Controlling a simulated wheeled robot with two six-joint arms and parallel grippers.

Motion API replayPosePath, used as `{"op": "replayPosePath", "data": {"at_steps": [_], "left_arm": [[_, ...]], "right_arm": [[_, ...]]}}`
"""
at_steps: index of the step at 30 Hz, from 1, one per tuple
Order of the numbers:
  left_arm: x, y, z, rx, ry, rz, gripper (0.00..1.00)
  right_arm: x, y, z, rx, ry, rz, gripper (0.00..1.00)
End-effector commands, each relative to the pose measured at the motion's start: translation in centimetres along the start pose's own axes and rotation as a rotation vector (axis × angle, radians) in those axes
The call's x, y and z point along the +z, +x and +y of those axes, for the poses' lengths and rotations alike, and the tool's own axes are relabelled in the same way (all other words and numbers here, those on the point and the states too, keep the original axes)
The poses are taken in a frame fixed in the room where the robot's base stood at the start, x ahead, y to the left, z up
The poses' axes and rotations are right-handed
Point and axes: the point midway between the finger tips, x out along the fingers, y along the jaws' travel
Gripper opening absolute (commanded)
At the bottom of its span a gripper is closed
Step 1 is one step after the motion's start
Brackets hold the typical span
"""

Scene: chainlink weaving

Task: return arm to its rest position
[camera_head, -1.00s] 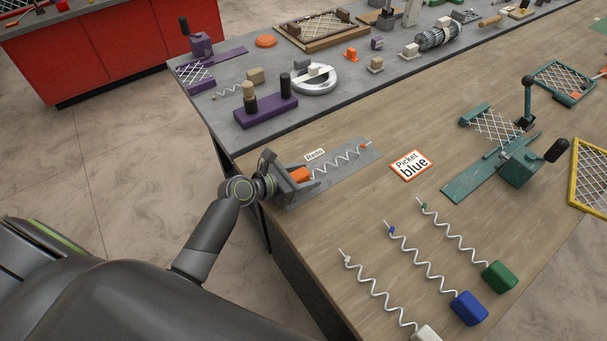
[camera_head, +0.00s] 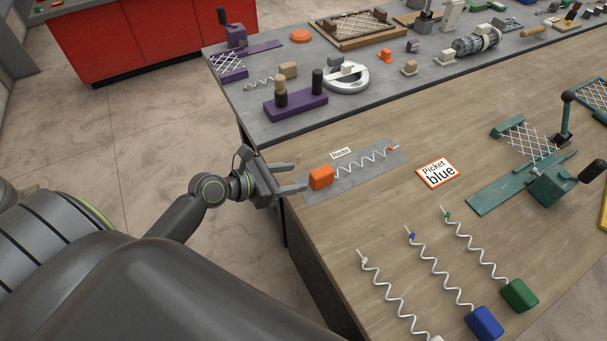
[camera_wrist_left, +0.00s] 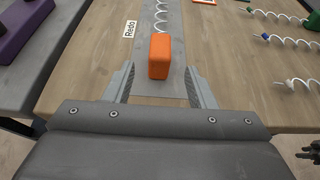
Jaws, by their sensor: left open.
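My left gripper (camera_head: 292,178) is open and empty at the left edge of the wooden table. Its fingers point toward the orange-handled wire spiral (camera_head: 321,178), which lies on a grey mat (camera_head: 345,185) beside a "Redo" label (camera_head: 341,153). In the left wrist view, the orange handle (camera_wrist_left: 160,56) sits ahead of the two spread fingers (camera_wrist_left: 160,88), apart from them. My right gripper is not seen in the head view; a dark shape at the right edge of the left wrist view (camera_wrist_left: 312,152) is too unclear to name.
Spirals with blue (camera_head: 484,323) and green (camera_head: 519,295) handles and a pale-tipped one (camera_head: 385,283) lie on the wooden table. A "Picket blue" card (camera_head: 438,173) and a teal weaving device (camera_head: 550,187) are further right. A grey bench (camera_head: 385,100) with purple tools stands behind. Open floor lies left.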

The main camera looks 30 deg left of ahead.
Motion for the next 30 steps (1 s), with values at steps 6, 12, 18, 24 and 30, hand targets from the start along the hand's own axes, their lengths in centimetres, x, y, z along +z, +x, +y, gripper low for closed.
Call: {"op": "replayPosePath", "data": {"at_steps": [6, 12, 18, 24, 30], "left_arm": [[0.0, -0.6, 0.0, 0.0, -0.001, 0.0, 0.51], [0.0, -0.5, 0.0, 0.0, -0.001, 0.0, 0.51], [0.0, -0.5, 0.0, 0.0, 0.0, 0.0, 0.51], [-0.8, -0.8, -1.0, -0.01, 0.14, 0.039, 0.51], [-3.4, -2.0, -3.6, -0.058, 0.587, 0.167, 0.51]], "right_arm": [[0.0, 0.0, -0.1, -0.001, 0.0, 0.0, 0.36], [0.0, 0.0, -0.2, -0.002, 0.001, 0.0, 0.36], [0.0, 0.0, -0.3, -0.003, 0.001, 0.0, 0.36], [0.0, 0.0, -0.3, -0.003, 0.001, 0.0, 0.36], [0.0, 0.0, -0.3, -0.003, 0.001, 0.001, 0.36]]}}
